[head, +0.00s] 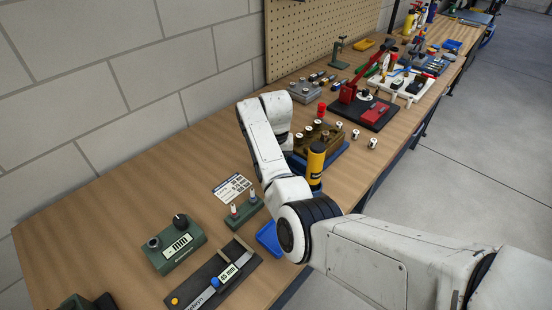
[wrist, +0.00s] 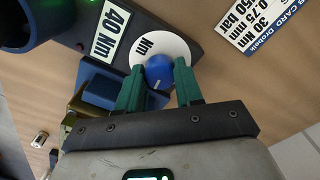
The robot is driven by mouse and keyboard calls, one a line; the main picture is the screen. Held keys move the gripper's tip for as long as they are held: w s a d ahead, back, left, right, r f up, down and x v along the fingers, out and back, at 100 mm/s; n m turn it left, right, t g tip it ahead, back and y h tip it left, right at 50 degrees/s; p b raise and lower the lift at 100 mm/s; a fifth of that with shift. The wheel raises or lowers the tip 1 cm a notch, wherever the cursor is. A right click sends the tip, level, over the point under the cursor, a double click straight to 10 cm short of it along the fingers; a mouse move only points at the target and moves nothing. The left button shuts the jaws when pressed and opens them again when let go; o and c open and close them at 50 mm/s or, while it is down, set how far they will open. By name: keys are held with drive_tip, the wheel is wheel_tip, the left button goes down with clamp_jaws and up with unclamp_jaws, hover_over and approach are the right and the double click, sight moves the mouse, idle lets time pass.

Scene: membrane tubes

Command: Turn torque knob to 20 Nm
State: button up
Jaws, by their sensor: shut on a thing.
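In the wrist view, the blue torque knob (wrist: 159,70) sits on a round white dial (wrist: 146,46) marked "Nm". A pale line on the knob points down in the picture, toward my gripper body. A display reading "40 Nm" (wrist: 110,33) lies beside the dial, upper left. My gripper (wrist: 160,82) has its two green fingers on either side of the knob and is shut on it. In the head view, my arm hides the gripper and the knob.
A printed card (head: 232,187) lies on the bench; in the wrist view it (wrist: 259,22) shows "30 Nm". A brown block (head: 322,138) with several metal cylinders, a yellow-and-black tool (head: 315,160) and a red-handled press (head: 362,95) stand near my arm. A green gauge box (head: 174,245) is front left.

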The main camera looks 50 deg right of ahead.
drive_tip(key=n+p, duration=0.1)
drive_tip(key=n, duration=0.2)
drive_tip(key=shift+r+n+p, duration=0.2)
drive_tip(key=shift+n+p, duration=0.2)
drive_tip(key=n+p, duration=0.1)
drive_tip(key=n, duration=0.3)
drive_tip(key=shift+n+p, duration=0.3)
drive_tip(key=shift+p, duration=0.05)
drive_tip(key=n, duration=0.4)
drive_tip(key=shift+w+p, duration=0.1)
drive_tip(key=shift+p, duration=0.3)
drive_tip(key=shift+n, duration=2)
drive_tip(key=o, duration=1)
drive_tip(key=shift+f, duration=0.15)
drive_tip(key=shift+o, duration=0.2)
wheel_tip(320, 180, up, 11)
drive_tip(key=b, duration=0.1)
drive_tip(key=shift+b, duration=0.3)
